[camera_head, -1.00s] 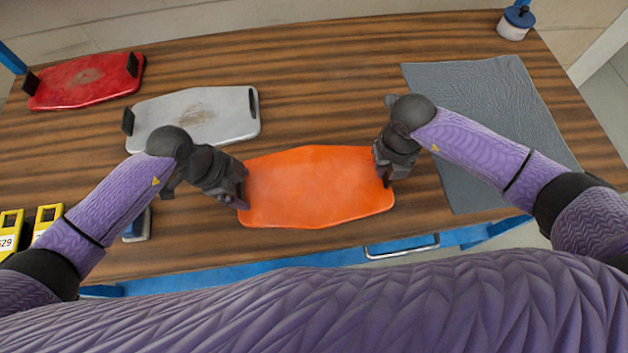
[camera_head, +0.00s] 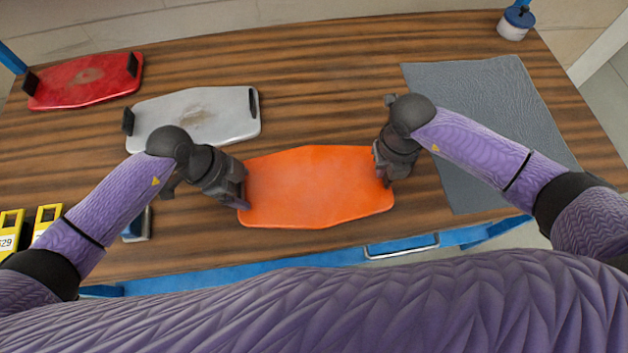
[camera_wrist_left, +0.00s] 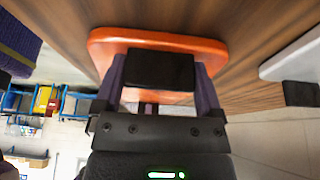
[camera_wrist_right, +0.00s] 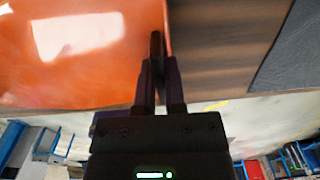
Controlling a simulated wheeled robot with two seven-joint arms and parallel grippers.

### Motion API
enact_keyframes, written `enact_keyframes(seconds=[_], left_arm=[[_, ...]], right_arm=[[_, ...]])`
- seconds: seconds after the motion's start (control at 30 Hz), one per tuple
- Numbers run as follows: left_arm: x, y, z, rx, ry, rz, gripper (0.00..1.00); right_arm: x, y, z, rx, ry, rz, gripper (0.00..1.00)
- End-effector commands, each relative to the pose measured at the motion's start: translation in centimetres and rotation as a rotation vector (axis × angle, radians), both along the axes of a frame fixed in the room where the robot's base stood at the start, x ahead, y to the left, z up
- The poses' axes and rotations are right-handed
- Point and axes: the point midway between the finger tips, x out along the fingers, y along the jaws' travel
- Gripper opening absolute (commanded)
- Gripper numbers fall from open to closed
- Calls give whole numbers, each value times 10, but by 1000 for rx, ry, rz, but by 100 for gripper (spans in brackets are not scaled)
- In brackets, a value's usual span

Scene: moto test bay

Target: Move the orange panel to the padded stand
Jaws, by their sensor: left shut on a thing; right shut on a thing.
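The orange panel (camera_head: 318,186) lies flat, on or just above the wooden table, near the front edge in the head view. My left gripper (camera_head: 240,190) is at its left end; in the left wrist view its fingers close around a black block (camera_wrist_left: 160,70) on the orange panel (camera_wrist_left: 215,48). My right gripper (camera_head: 385,172) is at its right end; in the right wrist view its fingers are shut on a thin dark upright piece (camera_wrist_right: 156,48) at the panel's edge (camera_wrist_right: 90,70). A grey mat (camera_head: 480,110) lies to the right; no stand is clearly recognisable.
A white panel (camera_head: 200,115) and a red panel (camera_head: 85,82) lie behind and left. Yellow items (camera_head: 45,218) stand at the left edge. A white and blue container (camera_head: 515,22) stands at the back right. Bare table (camera_head: 320,90) shows behind the orange panel.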

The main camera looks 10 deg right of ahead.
Motion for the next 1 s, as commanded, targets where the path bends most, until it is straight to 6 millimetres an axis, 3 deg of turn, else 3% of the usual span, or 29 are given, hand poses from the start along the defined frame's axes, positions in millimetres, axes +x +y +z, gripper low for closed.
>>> enact_keyframes(seconds=[0.47, 0.8, 1.0], left_arm=[[1, 0, 4, 0, -3, 1, 0], [3, 0, 56, 0, -17, 2, 0], [3, 0, 56, 0, -17, 2, 0]], right_arm=[[0, -1, 4, -1, -1, -1, 0], [2, -1, 56, -2, -16, -1, 0], [2, -1, 55, -2, -15, -1, 0]])
